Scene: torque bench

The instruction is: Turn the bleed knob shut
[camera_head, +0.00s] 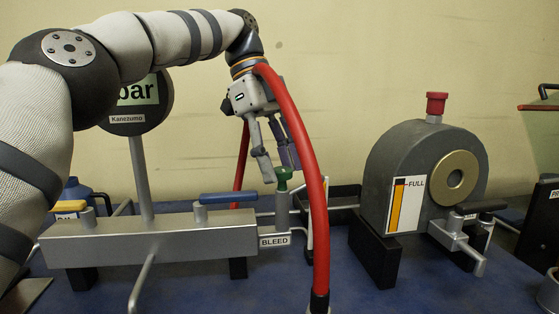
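The bleed knob (284,174) is a small green knob on top of a grey upright stem, just above the white BLEED label (275,240) at the right end of the grey manifold block. My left gripper (282,173) points down from above, its fingers spread with a gap between them. The fingertips are level with the knob's top, close around or beside it. I cannot tell whether they touch it. A red hose (309,180) passes in front, just right of the gripper. My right gripper is not in view.
A round gauge stands behind on a post (143,180). A grey pump housing (400,165) with a red cap (436,103) stands at right. Blue bench top shows in front.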

